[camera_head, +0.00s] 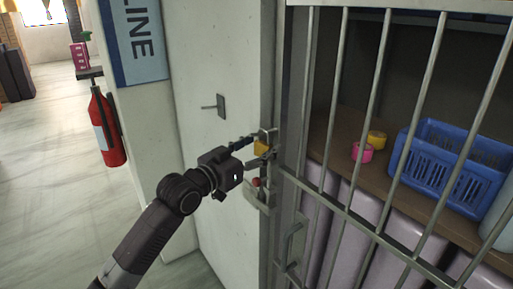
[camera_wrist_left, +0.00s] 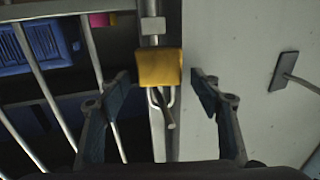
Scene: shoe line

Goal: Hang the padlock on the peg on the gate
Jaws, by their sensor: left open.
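A brass-yellow padlock (camera_head: 262,147) hangs at the latch on the edge of the barred gate (camera_head: 309,191). In the left wrist view the padlock (camera_wrist_left: 160,68) has its yellow body between the fingers, with its metal shackle around or beside a grey rod; I cannot tell which. My left gripper (camera_head: 254,150) is open at the padlock, and its fingers (camera_wrist_left: 160,82) stand on either side with gaps. A grey plate with a thin peg (camera_head: 212,106) sits on the white panel left of the latch, and the peg (camera_wrist_left: 294,78) also shows at the wrist view's right. My right gripper is out of view.
Behind the bars, a shelf holds a blue basket (camera_head: 452,165), a pink roll (camera_head: 362,152) and a yellow roll (camera_head: 377,138). A latch box with a red knob (camera_head: 257,183) sits below the padlock. A red extinguisher (camera_head: 106,127) hangs at the left.

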